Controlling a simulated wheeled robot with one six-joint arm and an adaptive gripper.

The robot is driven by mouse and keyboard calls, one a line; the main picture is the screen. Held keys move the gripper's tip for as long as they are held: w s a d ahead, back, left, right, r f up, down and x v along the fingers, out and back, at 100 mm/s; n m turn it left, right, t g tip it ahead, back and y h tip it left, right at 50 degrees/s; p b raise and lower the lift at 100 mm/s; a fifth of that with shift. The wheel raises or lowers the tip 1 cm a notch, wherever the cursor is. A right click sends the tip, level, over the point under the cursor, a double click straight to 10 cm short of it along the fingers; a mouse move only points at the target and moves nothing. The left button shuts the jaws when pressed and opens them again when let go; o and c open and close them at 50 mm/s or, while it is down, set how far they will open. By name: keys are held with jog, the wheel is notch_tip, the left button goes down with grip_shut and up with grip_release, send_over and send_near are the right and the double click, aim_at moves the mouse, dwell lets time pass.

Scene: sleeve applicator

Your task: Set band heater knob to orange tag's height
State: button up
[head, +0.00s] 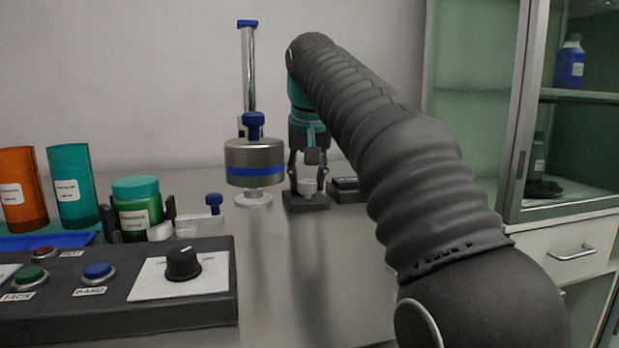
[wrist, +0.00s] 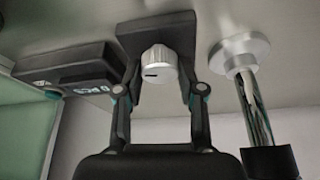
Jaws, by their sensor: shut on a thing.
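My gripper (head: 309,180) reaches down over a small black box (head: 306,203) on the bench, right of the metal column. Its jaws are shut on the pale grey knob (head: 308,188) on that box. In the wrist view the fingers (wrist: 160,82) flank this knob (wrist: 158,63), which carries a dark mark on its face. An orange sleeve (head: 22,210) stands at the far left with a white tag (head: 11,194); the writing on the tag is too small to read.
A metal cylinder with a blue band (head: 254,172) hangs on the upright column (head: 249,75), close left of my gripper. A second black box (head: 347,187) with white characters sits right. Front left stands a control panel (head: 120,315); behind it are a teal sleeve (head: 70,187) and green jar (head: 136,215).

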jog(key=shift+d+r+n+p, duration=0.15)
jog(key=shift+n+p, duration=0.35)
jog(key=shift+p, duration=0.15)
jog(key=n+y+p, duration=0.1)
jog(key=n+p, duration=0.1)
jog(key=n, duration=0.1)
jog(key=shift+r+g+p, duration=0.1)
jog(key=shift+g+p, duration=0.2)
jog(key=shift+p, duration=0.1)
jog(key=shift+w+n+g+y+p, duration=0.1)
jog(key=shift+n+g+y+p, duration=0.3)
jog(key=shift+n+p, duration=0.8)
jog(key=shift+n+g+y+p, duration=0.1)
jog(key=shift+n+y+p, duration=0.65)
jog(key=shift+n, duration=0.65)
jog(key=shift+f, duration=0.2)
jog(key=shift+d, duration=0.1)
jog(key=o, duration=1.1)
jog(key=shift+d, duration=0.1)
jog(key=shift+o, duration=0.2)
jog(key=v, duration=1.1)
jog(key=shift+r, duration=0.45)
